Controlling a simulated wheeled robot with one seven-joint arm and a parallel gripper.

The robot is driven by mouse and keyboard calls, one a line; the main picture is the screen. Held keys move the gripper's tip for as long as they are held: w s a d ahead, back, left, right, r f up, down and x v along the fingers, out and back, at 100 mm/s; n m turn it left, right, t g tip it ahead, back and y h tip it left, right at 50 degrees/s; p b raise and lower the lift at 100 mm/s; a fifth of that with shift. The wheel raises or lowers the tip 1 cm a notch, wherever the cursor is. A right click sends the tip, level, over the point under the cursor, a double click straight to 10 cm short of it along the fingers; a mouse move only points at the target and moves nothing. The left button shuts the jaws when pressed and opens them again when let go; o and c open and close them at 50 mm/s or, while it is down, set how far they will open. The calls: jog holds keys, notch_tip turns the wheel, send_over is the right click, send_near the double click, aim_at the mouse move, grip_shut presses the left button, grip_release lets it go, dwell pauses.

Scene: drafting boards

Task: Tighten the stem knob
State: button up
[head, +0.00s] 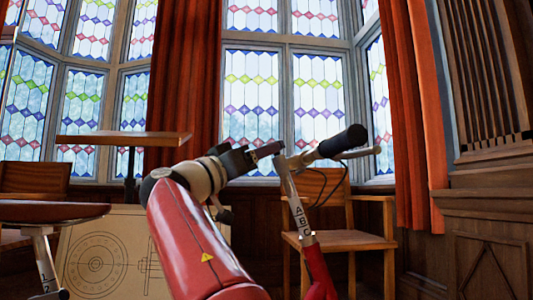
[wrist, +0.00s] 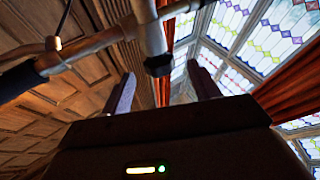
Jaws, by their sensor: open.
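A metal stem (head: 291,190) with letters on it rises from a red lower tube (head: 318,272). A crossbar with a black grip (head: 343,142) sits at its top. In the wrist view a dark, knob-like end piece (wrist: 158,66) sits on the silver stem (wrist: 150,32); I take it to be the stem knob. My gripper (head: 276,148) is close to the left of the stem top. In the wrist view its two fingers stand apart, with the dark piece seen between their tips. I see no contact. The knob is not clear in the head view.
A thin lever and cables hang by the black grip. A wooden chair (head: 342,240) stands behind the stem. A small raised table (head: 125,139), a round-edged table (head: 45,211) and a drawing board (head: 100,262) are at left. Carved wood panelling (head: 490,220) is at right.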

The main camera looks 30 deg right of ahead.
jog(key=p+x, duration=0.2)
jog(key=x, duration=0.5)
jog(key=shift+d, duration=0.15)
